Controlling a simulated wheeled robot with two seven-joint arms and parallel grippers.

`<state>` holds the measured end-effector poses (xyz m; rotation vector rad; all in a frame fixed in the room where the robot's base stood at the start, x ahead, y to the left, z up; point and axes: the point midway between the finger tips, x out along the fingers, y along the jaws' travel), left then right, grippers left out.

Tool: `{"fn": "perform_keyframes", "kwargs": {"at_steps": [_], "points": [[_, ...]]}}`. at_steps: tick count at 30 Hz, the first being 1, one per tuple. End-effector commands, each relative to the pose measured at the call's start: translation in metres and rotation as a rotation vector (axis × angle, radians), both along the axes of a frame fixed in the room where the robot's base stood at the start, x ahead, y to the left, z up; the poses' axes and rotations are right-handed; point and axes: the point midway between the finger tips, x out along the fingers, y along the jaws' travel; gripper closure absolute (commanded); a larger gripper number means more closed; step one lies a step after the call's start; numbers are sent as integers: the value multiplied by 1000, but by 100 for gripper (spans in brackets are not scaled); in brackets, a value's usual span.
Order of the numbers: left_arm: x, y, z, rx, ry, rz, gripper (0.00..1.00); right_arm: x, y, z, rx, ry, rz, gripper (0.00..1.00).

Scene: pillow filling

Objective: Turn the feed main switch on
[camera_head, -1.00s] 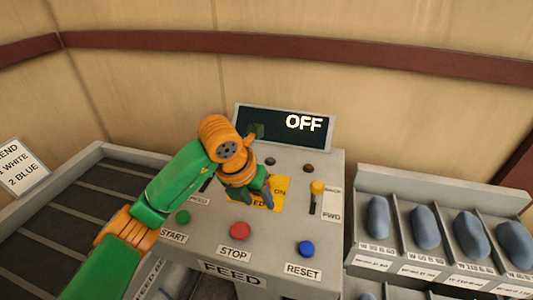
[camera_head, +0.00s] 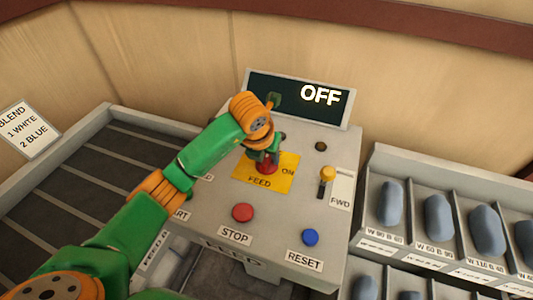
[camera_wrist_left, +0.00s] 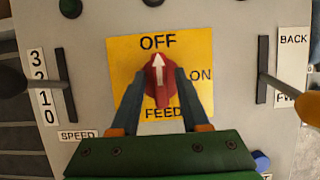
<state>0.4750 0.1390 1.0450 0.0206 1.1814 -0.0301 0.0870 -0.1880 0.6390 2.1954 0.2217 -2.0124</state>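The FEED main switch is a red rotary knob (camera_wrist_left: 158,80) with a white arrow, on a yellow plate (camera_wrist_left: 198,45) marked OFF and ON. In the left wrist view the arrow points to OFF. The knob also shows in the head view (camera_head: 267,168), partly hidden by my left gripper (camera_head: 265,155). The left gripper's two fingers (camera_wrist_left: 160,82) are apart, one on each side of the knob; whether they touch it I cannot tell. The display (camera_head: 297,98) reads OFF. My right gripper is not in view.
Around the plate are the red STOP button (camera_head: 243,212), blue RESET button (camera_head: 310,237) and yellow-topped BACK/FWD lever (camera_head: 327,175). A speed lever (camera_wrist_left: 65,85) stands left of the plate. Bins with grey-blue pillows (camera_head: 439,217) are at right; a dark slatted bed (camera_head: 75,185) is at left.

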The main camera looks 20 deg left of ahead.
Motion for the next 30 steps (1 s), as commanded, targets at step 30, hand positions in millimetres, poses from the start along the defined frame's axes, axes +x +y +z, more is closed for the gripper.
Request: {"fn": "perform_keyframes", "kwargs": {"at_steps": [30], "points": [[1,4,-2,-1,-4,-386,100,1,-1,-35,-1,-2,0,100]]}}
